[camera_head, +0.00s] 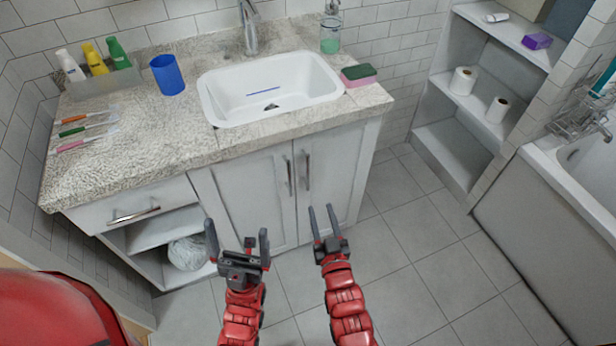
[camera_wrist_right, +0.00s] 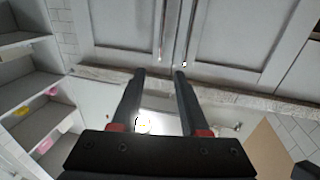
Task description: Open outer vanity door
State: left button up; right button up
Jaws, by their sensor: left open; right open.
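The white vanity has two closed doors under the sink, a left door (camera_head: 250,195) and a right door (camera_head: 345,165). Each has an upright metal handle by the shared seam: left handle (camera_head: 290,178) and right handle (camera_head: 307,172). My right gripper (camera_head: 322,222) is open and empty, below the right handle in the picture and not touching it. In the right wrist view, the open fingers (camera_wrist_right: 160,80) point towards the two handles, and the doors (camera_wrist_right: 115,25) look shut. My left gripper (camera_head: 237,240) is open and empty in front of the left door's lower part.
A drawer with a bar handle (camera_head: 134,214) and an open shelf with a white bundle (camera_head: 187,253) lie left of the doors. The countertop (camera_head: 150,130) holds a sink (camera_head: 270,90), blue cup (camera_head: 167,74) and bottles. Tiled floor (camera_head: 420,240) is clear to the right, before the bathtub (camera_head: 540,230).

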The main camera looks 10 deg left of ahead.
aim_at(308, 167)
jog(key=x, duration=1.1)
jog(key=f+x, duration=0.1)
jog(key=x, duration=0.5)
jog(key=shift+w, duration=0.2)
jog(key=shift+c, duration=0.3)
grip_shut()
jog(key=shift+r, duration=0.1)
dwell(0.5)
